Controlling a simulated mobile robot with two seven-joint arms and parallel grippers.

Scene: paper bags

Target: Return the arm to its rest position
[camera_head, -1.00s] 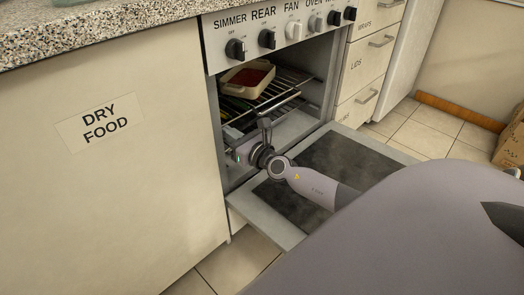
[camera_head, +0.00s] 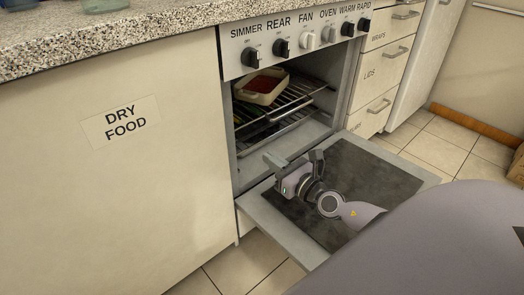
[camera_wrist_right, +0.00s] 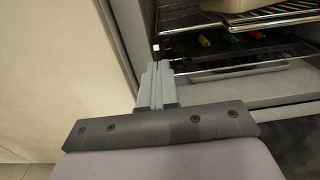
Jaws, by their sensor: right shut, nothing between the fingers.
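My right gripper (camera_head: 294,180) is in front of the oven, above the lowered oven door (camera_head: 355,165), clear of the racks. In the right wrist view its two fingers (camera_wrist_right: 157,75) are together with nothing between them. My left gripper is in neither view now. A cream baking dish (camera_head: 262,99) with red contents sits on the upper oven rack (camera_head: 303,98). The underside of the dish also shows at the top of the right wrist view (camera_wrist_right: 236,5).
Small green, red and yellow items (camera_wrist_right: 205,40) lie deeper in the oven. The DRY FOOD cabinet (camera_head: 150,200) stands left of the oven. Labelled drawers (camera_head: 383,68) are on the right. The speckled counter (camera_head: 150,33) is above. Tiled floor (camera_head: 440,140) is open at the right.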

